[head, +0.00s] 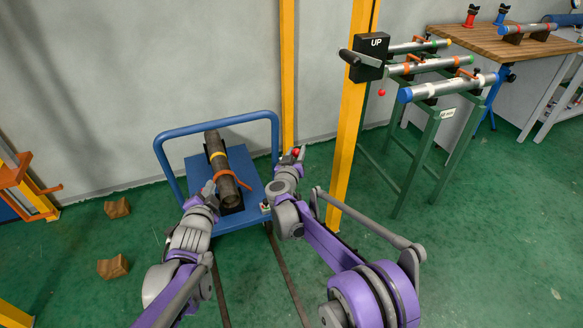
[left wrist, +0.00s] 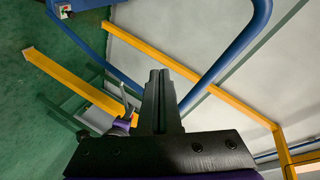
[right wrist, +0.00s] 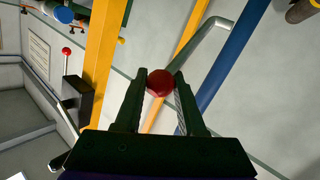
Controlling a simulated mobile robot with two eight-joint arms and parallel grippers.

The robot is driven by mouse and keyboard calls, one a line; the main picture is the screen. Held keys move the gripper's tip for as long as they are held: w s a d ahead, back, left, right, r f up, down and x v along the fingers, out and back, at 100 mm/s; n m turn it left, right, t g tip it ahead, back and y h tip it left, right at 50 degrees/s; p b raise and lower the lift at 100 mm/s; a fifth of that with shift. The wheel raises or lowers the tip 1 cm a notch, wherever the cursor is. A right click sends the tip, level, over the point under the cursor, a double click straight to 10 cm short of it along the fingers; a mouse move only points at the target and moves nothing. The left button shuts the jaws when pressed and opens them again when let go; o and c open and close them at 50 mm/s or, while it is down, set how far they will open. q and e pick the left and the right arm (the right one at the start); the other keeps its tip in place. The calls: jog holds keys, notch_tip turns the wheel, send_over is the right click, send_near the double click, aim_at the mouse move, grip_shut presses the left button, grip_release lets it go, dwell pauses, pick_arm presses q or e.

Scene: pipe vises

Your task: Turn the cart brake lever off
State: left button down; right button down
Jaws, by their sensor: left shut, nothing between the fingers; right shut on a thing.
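The blue cart (head: 256,190) stands by the wall with a dark pipe (head: 222,165) lying on it. My right gripper (head: 295,156) is shut on a red ball knob (head: 295,152) beside the cart's right side. In the right wrist view the red knob (right wrist: 160,83) sits between the fingertips. A grey bent rod (right wrist: 205,33) shows behind it; whether it joins the knob is unclear. My left gripper (head: 209,188) is shut and empty near the pipe's left side; its closed fingers (left wrist: 160,90) also show in the left wrist view.
A black box marked UP (head: 371,58) is on the yellow post (head: 347,150) right of the cart. A green rack (head: 425,150) with several pipes stands beyond. Two brown blocks (head: 117,207) lie on the open floor at left. A small button box (head: 265,207) is at the cart's near edge.

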pick_arm(q)
jog(key=w+d+f+m+t+h, duration=0.3)
jog(key=w+d+m+t+h, duration=0.3)
jog(key=w+m, duration=0.6)
jog(key=s+d+f+m+g+h, duration=0.2)
jog(key=d+f+m+g+h, duration=0.1)
jog(key=d+f+m+h, duration=0.4)
jog(key=s+d+f+m+g+h, duration=0.3)
jog(key=f+m+h, duration=0.25)
jog(key=m, duration=0.25)
jog(key=w+a+r+x, duration=0.1)
jog(key=a+r+x, duration=0.1)
jog(key=x, duration=1.1)
jog(key=shift+a+r, duration=0.1)
jog(key=shift+a, duration=0.05)
